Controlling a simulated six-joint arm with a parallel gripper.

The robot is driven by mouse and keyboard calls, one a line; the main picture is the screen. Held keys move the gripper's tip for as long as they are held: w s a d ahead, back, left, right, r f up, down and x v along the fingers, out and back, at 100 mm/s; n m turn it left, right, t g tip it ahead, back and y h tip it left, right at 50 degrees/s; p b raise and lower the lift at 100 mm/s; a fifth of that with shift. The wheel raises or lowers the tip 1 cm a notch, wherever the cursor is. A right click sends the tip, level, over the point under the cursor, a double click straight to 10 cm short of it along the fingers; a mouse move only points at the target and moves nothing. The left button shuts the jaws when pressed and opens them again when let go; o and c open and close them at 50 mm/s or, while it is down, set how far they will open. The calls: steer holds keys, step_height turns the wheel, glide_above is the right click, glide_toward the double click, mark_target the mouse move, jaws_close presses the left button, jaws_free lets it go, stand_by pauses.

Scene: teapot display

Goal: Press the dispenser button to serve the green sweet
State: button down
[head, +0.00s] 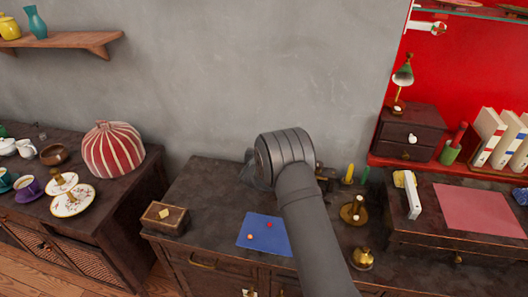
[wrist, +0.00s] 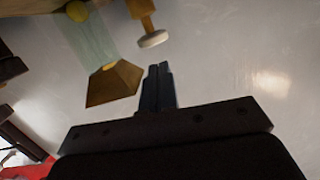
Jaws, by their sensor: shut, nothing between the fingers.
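In the wrist view a clear glass tube (wrist: 88,40) with a yellow ball (wrist: 77,11) inside ends in a brass funnel-shaped piece (wrist: 114,84). Beside it is a brass stem (wrist: 141,10) with a pale round cap (wrist: 153,39); I cannot tell whether this cap is the button. My gripper (wrist: 158,68) is shut and empty, its tips close to the funnel piece and the cap, with no clear contact visible. In the head view my arm hides the gripper and most of what is behind it. I cannot make out a green sweet.
A blue mat (head: 252,239) with a red and an orange small ball lies on the dark cabinet left of my arm. A wooden box (head: 165,217) stands further left. A brass candle holder (head: 346,213) and a brass bell-like piece (head: 362,259) stand right of my arm.

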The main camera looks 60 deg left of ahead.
steer(key=shift+f, duration=0.7)
steer(key=shift+f, duration=0.1)
steer(key=shift+f, duration=1)
steer(key=s+d+r, duration=0.6)
steer(key=d, duration=0.1)
steer(key=shift+s+d, duration=0.2)
steer(key=shift+s, duration=0.2)
steer(key=shift+w+a, duration=0.1)
stand_by(0.9)
